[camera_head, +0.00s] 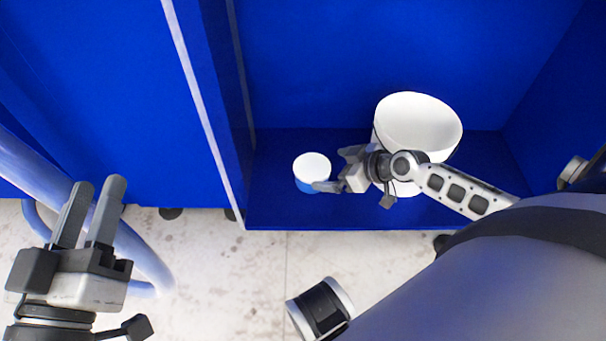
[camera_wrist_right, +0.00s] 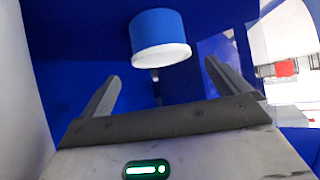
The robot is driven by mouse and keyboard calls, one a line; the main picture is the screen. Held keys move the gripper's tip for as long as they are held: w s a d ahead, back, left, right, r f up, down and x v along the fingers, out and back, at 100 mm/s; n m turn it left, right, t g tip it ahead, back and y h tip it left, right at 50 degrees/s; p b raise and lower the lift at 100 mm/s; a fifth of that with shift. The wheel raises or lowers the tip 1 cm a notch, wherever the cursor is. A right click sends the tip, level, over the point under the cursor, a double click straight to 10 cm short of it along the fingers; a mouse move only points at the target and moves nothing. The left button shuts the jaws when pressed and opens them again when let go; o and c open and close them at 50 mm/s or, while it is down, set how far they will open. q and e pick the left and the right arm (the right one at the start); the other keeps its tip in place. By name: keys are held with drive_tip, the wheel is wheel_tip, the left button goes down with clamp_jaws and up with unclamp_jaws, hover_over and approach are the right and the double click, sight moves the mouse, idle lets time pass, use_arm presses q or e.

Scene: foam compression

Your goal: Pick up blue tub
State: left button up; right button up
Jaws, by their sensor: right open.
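The blue tub (camera_head: 305,184) is small, with a white top, and stands on the blue shelf floor left of the white bucket. In the right wrist view the blue tub (camera_wrist_right: 158,30) appears beyond the fingertips, near the top and roughly between the two fingers. My right gripper (camera_head: 333,170) is open and empty, with its fingers close to the tub's right side; its fingers also show apart in the right wrist view (camera_wrist_right: 162,85). I cannot tell whether a finger touches the tub. My left gripper (camera_head: 99,184) is empty, its fingers apart, at the lower left outside the shelf.
A larger white bucket (camera_head: 418,118) stands on the shelf behind and beside my right gripper. A blue divider wall (camera_head: 215,90) rises left of the tub. The shelf floor (camera_head: 275,205) is bare in front of the tub.

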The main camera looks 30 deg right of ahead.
sight(313, 166)
drive_tip(key=shift+w+f, duration=0.3)
drive_tip(key=shift+w, duration=0.1)
drive_tip(key=b+x, duration=0.1)
drive_tip(key=x, duration=0.1)
drive_tip(key=b+x, duration=0.1)
drive_tip(key=x, duration=0.1)
drive_tip(key=b+x, duration=0.1)
drive_tip(key=x, duration=0.1)
drive_tip(key=shift+w+a+r, duration=0.15)
drive_tip(key=shift+a, duration=0.15)
drive_tip(key=shift+w+a, duration=0.1)
drive_tip(key=shift+w, duration=0.1)
use_arm(q)
wheel_tip(313, 166, up, 6)
drive_tip(key=m+t+h, duration=0.1)
drive_tip(key=m, duration=0.1)
drive_tip(key=m+t+h, duration=0.1)
drive_tip(key=m+h, duration=0.1)
drive_tip(key=m, duration=0.1)
drive_tip(key=shift+a+f+t+h, duration=0.15)
drive_tip(key=shift+t+h, duration=0.15)
drive_tip(key=shift+t, duration=0.1)
use_arm(e)
drive_tip(key=c, duration=1.1)
